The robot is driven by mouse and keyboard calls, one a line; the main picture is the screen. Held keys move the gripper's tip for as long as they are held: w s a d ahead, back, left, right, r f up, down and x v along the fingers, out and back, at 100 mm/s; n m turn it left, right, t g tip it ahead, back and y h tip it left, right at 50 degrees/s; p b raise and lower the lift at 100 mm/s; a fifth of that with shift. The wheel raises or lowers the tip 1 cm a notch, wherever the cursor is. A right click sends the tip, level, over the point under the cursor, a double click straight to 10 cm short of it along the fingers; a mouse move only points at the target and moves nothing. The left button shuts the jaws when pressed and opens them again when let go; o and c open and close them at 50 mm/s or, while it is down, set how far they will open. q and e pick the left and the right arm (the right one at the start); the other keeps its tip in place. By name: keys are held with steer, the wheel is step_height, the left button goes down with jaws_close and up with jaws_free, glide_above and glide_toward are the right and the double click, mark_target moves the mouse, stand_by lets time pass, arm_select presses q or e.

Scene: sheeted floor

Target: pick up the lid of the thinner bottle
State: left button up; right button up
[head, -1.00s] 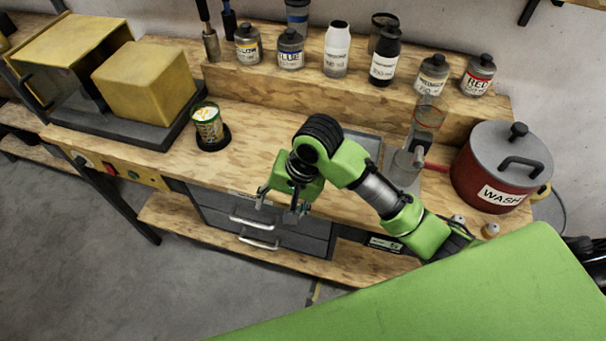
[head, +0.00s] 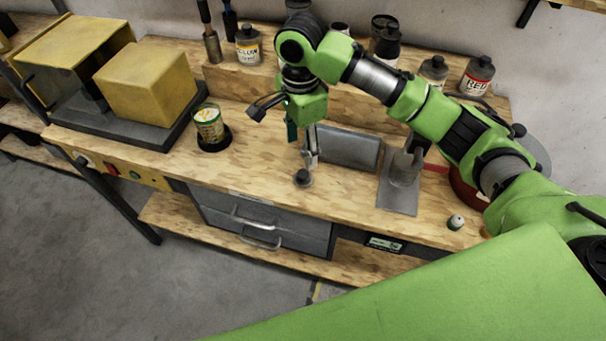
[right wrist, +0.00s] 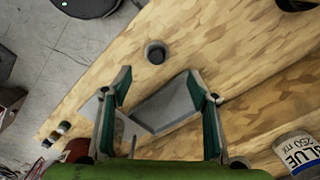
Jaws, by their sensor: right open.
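A small dark round cap (head: 303,178) lies on the bench, just below my right gripper (head: 287,132). It also shows in the right wrist view (right wrist: 155,52), beyond the fingertips and roughly between them. My right gripper (right wrist: 158,74) is open and empty, its two fingers wide apart, and does not touch the cap. I cannot read which bottle the cap belongs to. The dark bottle (head: 387,48) on the back shelf is partly hidden by my arm. A pale bottle (head: 340,28) is nearly all hidden. My left gripper is not in view.
A labelled can (head: 209,124) stands in a black holder at left. The red pot (head: 464,192) is mostly behind my arm. A blue-labelled bottle (right wrist: 300,152) shows in the wrist view.

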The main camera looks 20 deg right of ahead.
glide_above(303, 173)
steer(key=f, duration=0.4)
steer(key=shift+w+f, duration=0.2)
steer(key=shift+w, duration=0.2)
steer(key=f, duration=0.1)
steer(key=f+p, duration=0.1)
steer(key=f, duration=0.1)
steer(key=f+p, duration=0.1)
steer(key=f, duration=0.1)
steer(key=shift+s+d, duration=0.1)
steer(key=shift+s, duration=0.3)
steer(key=shift+f, duration=0.15)
steer(key=c, duration=0.9)
